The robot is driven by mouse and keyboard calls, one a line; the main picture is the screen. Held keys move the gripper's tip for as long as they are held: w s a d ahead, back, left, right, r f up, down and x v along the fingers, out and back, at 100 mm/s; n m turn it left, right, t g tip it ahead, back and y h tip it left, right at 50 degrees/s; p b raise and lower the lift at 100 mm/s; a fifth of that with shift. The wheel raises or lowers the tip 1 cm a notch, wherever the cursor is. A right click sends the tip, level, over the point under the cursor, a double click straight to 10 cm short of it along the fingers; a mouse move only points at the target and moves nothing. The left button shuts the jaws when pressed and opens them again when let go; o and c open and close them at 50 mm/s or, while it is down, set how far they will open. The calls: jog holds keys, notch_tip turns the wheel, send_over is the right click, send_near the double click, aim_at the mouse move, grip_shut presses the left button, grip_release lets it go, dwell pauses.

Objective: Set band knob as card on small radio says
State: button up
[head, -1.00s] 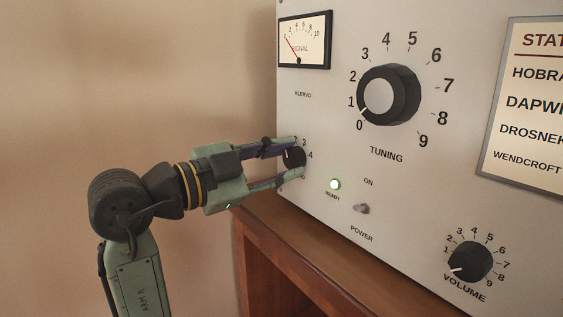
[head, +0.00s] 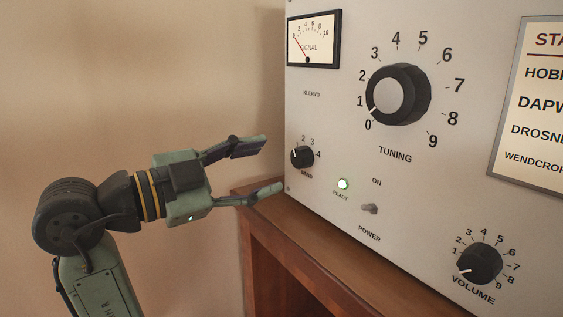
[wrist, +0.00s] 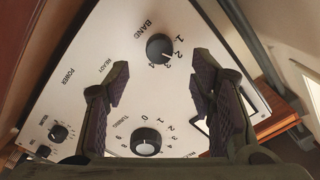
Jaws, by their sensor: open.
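The band knob (head: 302,157) is a small black dial at the lower left of the pale radio front (head: 335,115), with numbers around it. It also shows in the wrist view (wrist: 159,48), with 1 to 4 along one side. A light pointer mark shows on it, but I cannot tell for sure which number it meets. My gripper (head: 272,164) is open and empty, left of the knob and clear of it. In the wrist view the knob lies beyond and between my spread fingers (wrist: 158,82). No card on a small radio is readable in these views.
A station card (head: 530,110) is cut off at the right. The wooden cabinet (head: 265,215) lies below; bare wall is behind my arm.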

jog(key=v, duration=0.6)
jog(key=shift+d, duration=0.1)
